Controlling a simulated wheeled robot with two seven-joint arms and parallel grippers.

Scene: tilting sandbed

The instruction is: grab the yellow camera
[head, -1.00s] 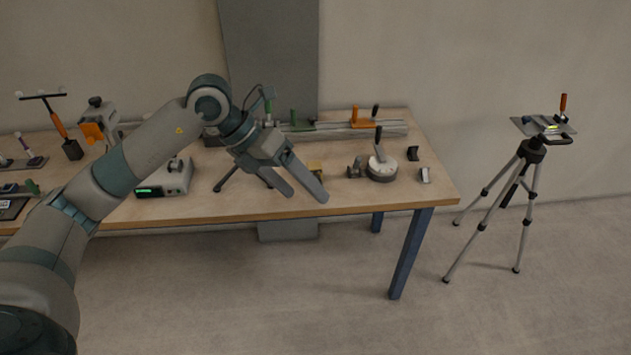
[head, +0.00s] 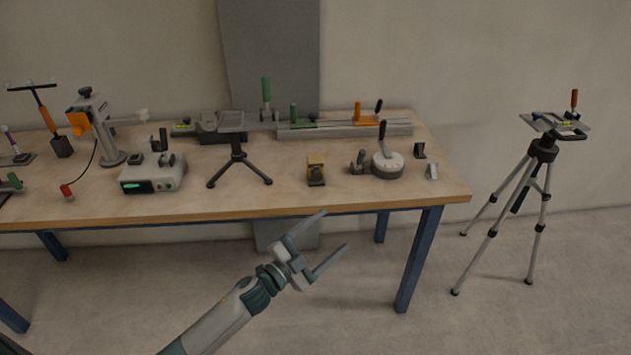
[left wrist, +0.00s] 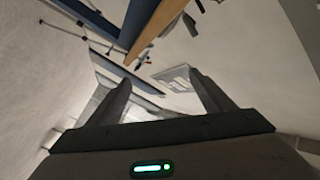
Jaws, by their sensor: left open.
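The yellow camera (head: 316,170) is a small yellow and dark block standing on the wooden table near its front edge, right of the small black tripod. My left gripper (head: 335,229) is open and empty, in front of the table and lower in the picture than the camera, apart from it. In the left wrist view my two open fingers (left wrist: 162,95) frame the scene, with nothing between them. I cannot make out the camera in that view. My right gripper is not in view.
A green-lit box (head: 153,174) stands further left. A tall tripod (head: 540,160) stands on the floor at right.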

